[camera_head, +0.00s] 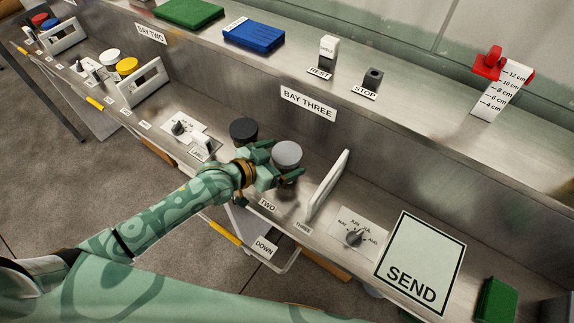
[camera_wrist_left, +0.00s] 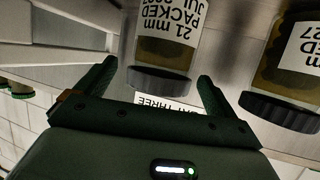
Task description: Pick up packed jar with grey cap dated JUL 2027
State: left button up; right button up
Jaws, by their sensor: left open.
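The jar with the grey cap (camera_head: 287,153) stands in bay three, by the TWO mark. In the left wrist view, upside down, its label (camera_wrist_left: 175,22) reads 21 mm PACKED JUL and a year that looks like 2027. A second jar with a black cap (camera_head: 243,129) stands just to its left; in the wrist view its label (camera_wrist_left: 306,45) reads 27 mm PACKED, the date cut off. My left gripper (camera_head: 280,164) is open, its fingers reaching to either side of the grey-capped jar. I cannot tell whether they touch it. My right gripper is out of view.
A white upright divider (camera_head: 329,186) stands close right of the jar. Further right are a month dial (camera_head: 354,237) and the SEND plate (camera_head: 418,262). A dial panel (camera_head: 185,130) lies to the left. The raised shelf behind carries REST and STOP blocks and a red-topped height gauge (camera_head: 501,88).

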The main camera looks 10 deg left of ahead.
pick_arm(q)
jog(key=shift+x, duration=1.2)
jog(key=shift+s+a, duration=0.1)
jog(key=shift+c, duration=0.5)
jog(key=c, duration=1.1)
jog(key=shift+c, duration=0.5)
jog(key=shift+r, duration=0.15)
